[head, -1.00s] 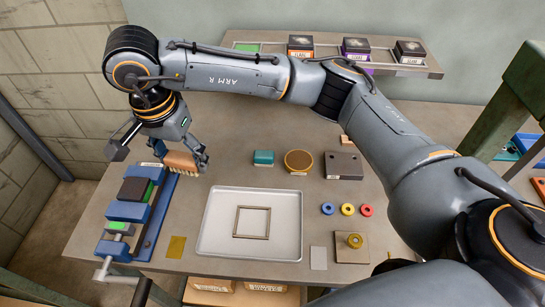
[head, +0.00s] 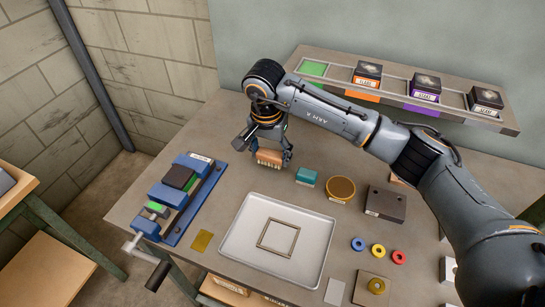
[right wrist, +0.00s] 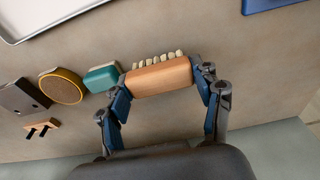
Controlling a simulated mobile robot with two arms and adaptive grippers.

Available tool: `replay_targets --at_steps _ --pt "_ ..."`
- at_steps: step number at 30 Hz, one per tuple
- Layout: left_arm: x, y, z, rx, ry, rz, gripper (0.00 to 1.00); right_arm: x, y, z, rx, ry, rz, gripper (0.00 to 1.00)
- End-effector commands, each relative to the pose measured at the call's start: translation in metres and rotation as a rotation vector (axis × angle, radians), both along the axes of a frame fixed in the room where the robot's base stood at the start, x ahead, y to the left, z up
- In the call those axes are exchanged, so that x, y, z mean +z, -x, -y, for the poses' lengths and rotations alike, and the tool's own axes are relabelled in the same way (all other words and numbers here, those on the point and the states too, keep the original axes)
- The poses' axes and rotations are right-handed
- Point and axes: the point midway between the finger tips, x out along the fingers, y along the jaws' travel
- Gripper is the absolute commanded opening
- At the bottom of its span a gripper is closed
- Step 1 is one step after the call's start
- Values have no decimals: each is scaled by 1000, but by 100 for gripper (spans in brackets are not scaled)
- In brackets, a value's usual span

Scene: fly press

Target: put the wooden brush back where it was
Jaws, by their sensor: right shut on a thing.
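The wooden brush (head: 269,158), a tan block with pale bristles, is between the fingers of my right gripper (head: 271,156). The gripper is shut on it across its length. In the right wrist view the brush (right wrist: 159,76) spans the two fingers (right wrist: 163,84), bristles towards the top of the picture. It is over or on the bench (head: 240,125), right of the blue vise; I cannot tell whether it touches the top. A teal block (head: 307,177) sits close beside it, and also shows in the right wrist view (right wrist: 102,77). My left gripper is not in view.
The blue vise (head: 206,199) stands left of the brush. A white tray (head: 235,236) with a square frame (head: 277,238) lies in front. A round brown disc (head: 341,188) and a dark block (head: 386,204) stand to the right. A shelf (head: 440,116) holds several boxes behind.

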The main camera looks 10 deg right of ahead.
Motion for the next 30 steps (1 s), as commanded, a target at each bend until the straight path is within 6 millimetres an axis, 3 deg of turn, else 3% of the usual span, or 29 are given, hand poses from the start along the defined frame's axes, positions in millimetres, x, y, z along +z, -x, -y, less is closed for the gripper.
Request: replay_targets --at_steps 5,13,25,26,28,30 --pt "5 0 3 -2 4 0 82 -10 -7 5 -2 -1 -1 35" --pt "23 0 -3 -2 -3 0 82 -43 -10 7 0 -1 -2 35" --pt "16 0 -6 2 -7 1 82 -50 -11 7 -1 0 1 35" --pt "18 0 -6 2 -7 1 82 -49 -10 7 -1 0 1 71" --pt "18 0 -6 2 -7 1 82 -48 -10 7 -1 0 1 85" --pt "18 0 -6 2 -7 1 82 -48 -10 7 -1 0 1 87"
